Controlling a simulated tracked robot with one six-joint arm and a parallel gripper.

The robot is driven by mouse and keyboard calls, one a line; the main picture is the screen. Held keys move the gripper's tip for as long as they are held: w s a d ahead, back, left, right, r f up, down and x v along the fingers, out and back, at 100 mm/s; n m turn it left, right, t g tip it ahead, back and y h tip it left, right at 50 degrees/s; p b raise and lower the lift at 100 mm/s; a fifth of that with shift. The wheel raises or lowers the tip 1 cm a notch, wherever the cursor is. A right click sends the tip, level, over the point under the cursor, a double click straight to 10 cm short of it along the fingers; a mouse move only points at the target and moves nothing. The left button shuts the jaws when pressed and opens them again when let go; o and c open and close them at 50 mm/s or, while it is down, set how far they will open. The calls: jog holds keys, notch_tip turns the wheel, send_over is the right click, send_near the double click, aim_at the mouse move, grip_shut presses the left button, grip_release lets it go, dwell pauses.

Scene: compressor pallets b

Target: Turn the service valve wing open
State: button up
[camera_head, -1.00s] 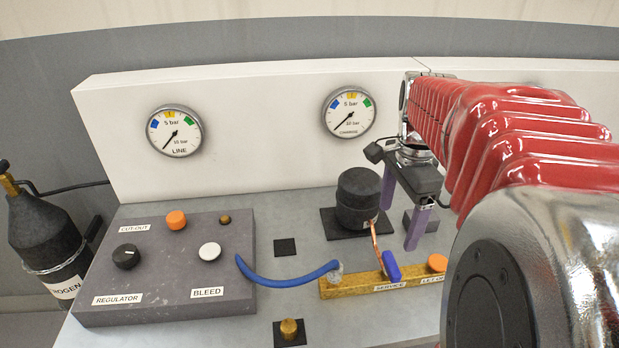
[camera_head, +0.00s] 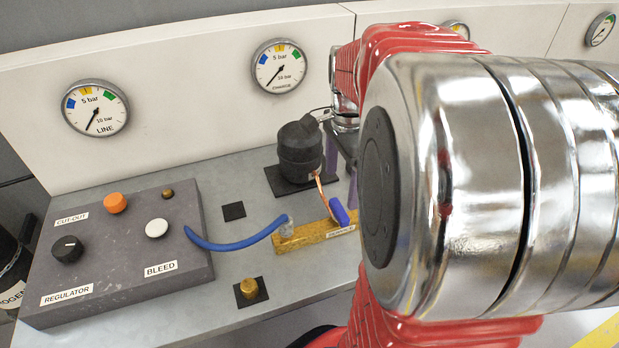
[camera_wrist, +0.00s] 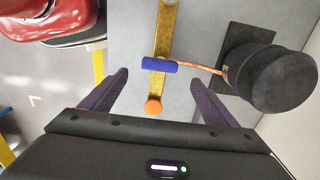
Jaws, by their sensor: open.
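The service valve wing is a blue bar (camera_head: 340,211) on a brass manifold (camera_head: 292,243) above the SERVICE label. In the wrist view the blue wing (camera_wrist: 159,64) lies across the brass strip (camera_wrist: 167,33), roughly level in the picture, with a copper pipe (camera_wrist: 204,69) running from its right end. My gripper (camera_wrist: 160,77) is open and empty. Its two purple fingers show on either side of the brass strip, with the wing between and just beyond their tips; no contact shows. In the head view my arm hides most of the gripper; only part of a purple finger shows.
A black compressor (camera_head: 300,150) stands beside the pipe, close to the right finger in the wrist view (camera_wrist: 283,80). Gauges line the back panel.

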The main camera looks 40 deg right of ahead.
aim_at(339, 208)
notch_tip(339, 208, down, 9)
jog(key=shift+r, duration=0.15)
jog(key=shift+c, duration=0.4)
jog(key=c, duration=1)
